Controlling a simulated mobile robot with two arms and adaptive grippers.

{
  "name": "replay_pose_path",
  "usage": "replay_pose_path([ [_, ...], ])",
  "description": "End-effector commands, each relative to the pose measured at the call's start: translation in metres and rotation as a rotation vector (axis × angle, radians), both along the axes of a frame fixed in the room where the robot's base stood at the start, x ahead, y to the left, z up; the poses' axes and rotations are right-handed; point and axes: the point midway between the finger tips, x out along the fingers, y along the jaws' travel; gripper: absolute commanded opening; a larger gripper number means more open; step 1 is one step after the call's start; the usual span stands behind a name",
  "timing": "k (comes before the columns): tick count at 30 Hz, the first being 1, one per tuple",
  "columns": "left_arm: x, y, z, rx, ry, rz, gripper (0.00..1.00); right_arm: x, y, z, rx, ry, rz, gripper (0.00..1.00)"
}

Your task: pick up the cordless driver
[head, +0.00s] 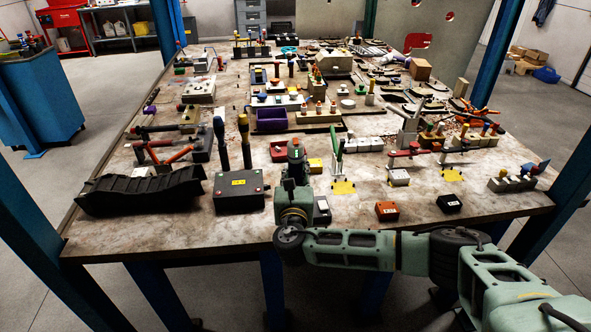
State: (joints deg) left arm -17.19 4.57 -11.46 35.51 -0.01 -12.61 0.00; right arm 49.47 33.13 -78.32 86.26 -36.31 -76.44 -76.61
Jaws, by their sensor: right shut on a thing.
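My right arm reaches in from the lower right, and its green wrist stands over the front middle of the table. My right gripper (295,172) points away from me at the wrist's far end and is shut. A dark green thing with an orange-red spot (296,151) shows at its tip; it appears to be the cordless driver, mostly hidden behind the gripper and wrist. I cannot tell whether it touches the table. My left gripper is not in view.
A dark box (240,191) with a yellow label and a long black tray (140,190) lie left of the gripper. Right of it are a small dark block (322,209), an orange box (387,211) and a black box (448,203).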

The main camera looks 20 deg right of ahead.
Motion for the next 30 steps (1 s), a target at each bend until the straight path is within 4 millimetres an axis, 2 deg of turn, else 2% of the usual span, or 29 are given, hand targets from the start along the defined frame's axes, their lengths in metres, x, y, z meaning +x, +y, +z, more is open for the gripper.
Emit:
replay_pose_path([
  [14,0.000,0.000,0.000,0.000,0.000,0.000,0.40,0.001,0.000,0.006,0.000,-0.005,-0.001,0.00],
  [17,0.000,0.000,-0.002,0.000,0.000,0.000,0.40,0.001,0.000,0.016,0.001,-0.007,-0.001,0.00],
  [24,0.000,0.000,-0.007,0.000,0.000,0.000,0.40,0.001,0.000,0.062,0.003,-0.009,-0.001,0.00],
  [30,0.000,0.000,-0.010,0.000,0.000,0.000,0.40,0.001,0.000,0.093,0.001,-0.007,0.000,0.00],
])
